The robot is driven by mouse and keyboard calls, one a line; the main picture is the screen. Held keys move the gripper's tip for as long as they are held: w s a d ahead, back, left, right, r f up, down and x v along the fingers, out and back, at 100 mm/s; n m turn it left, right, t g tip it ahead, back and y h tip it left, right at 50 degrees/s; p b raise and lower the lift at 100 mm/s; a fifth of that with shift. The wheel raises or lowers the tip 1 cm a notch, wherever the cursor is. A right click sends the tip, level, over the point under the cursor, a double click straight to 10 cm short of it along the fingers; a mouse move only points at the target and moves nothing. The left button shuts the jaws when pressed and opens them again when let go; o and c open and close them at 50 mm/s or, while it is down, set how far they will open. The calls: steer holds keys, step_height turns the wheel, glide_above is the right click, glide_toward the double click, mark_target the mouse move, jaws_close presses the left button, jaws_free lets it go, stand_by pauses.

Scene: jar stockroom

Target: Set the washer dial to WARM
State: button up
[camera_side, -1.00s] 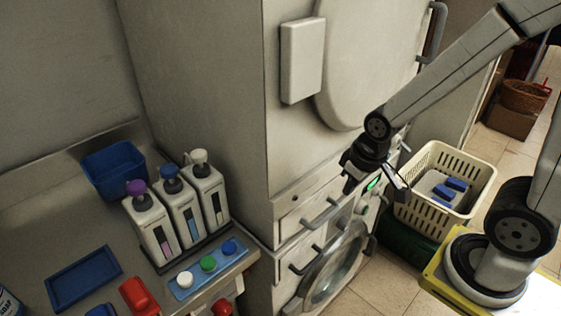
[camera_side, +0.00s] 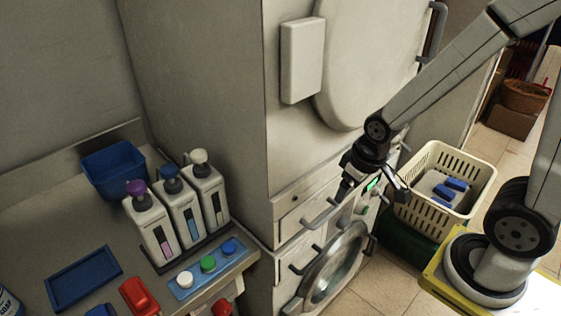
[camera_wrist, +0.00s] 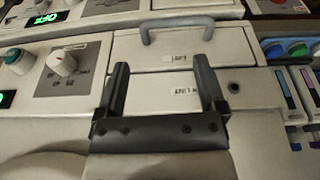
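The white dial (camera_wrist: 64,64) sits on a grey square panel (camera_wrist: 72,78) at the left of the wrist view. A red mark shows near its upper edge. The small print around it is too blurred to read, so its setting cannot be told. My gripper (camera_wrist: 162,78) is open and empty, its two black fingers apart in front of drawer fronts, to the right of the dial and not touching it. In the side view my gripper (camera_side: 373,192) hangs before the washer's front, above the round glass door (camera_side: 338,265), and partly hides the controls.
A green-lit display (camera_side: 372,184) and a green button (camera_wrist: 14,57) are near the dial. A drawer handle (camera_wrist: 178,28) sticks out ahead of my fingers. A cream basket (camera_side: 440,215) stands right of the washer. Pump bottles (camera_side: 160,238) stand on the left counter.

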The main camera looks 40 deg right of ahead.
steer(key=w+d+f+n+t, duration=0.1)
steer(key=d+f+n, duration=0.2)
steer(key=d+f, duration=0.5)
steer(key=t, duration=0.5)
glide_above(348, 225)
steer(key=s, duration=0.2)
step_height(348, 225, down, 11)
steer(key=s+f+t, duration=0.2)
steer(key=s+f+m, duration=0.1)
steer(key=shift+a+f+t, duration=0.25)
steer(key=shift+f+t, duration=0.05)
steer(key=shift+t, duration=0.1)
steer(key=shift+s+a+f+m+t+h, duration=0.1)
steer(key=shift+s+f+m+t+h, duration=0.1)
steer(key=shift+s+m+t+h, duration=0.3)
steer(key=shift+s+a+f+m+t+h, duration=0.1)
steer(key=shift+s+f+m+t+h, duration=0.2)
steer(key=shift+s, duration=0.35)
steer(key=shift+w+r, duration=0.1)
steer(key=shift+x, duration=3.8)
steer(key=shift+c, duration=0.2)
steer(key=c, duration=1.2)
steer(key=shift+c, duration=0.2)
